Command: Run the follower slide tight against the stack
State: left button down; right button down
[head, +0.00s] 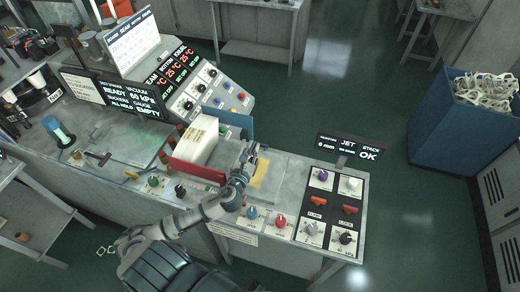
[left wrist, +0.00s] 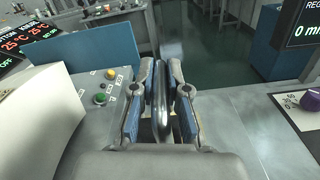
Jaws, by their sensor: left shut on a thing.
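The cream stack (head: 198,140) stands in a red-walled holder (head: 196,170) on the grey bench, and its pale side also fills the left of the left wrist view (left wrist: 38,122). My left gripper (head: 250,154) is to the right of the stack, with a gap between them. In the left wrist view its blue-padded fingers (left wrist: 161,105) are shut on an upright grey metal piece (left wrist: 161,92), seemingly the follower slide's handle. The slide's contact with the stack is hidden. My right gripper is not in view.
A blue panel (head: 238,124) stands behind the stack. A sloped control console (head: 208,95) is at the back left. A yellow patch (head: 260,173) lies beside the gripper.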

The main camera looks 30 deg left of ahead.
pick_arm(q)
jog(key=shift+a, duration=0.15)
jog(key=c, duration=1.2)
grip_release()
jog(key=v, duration=1.2)
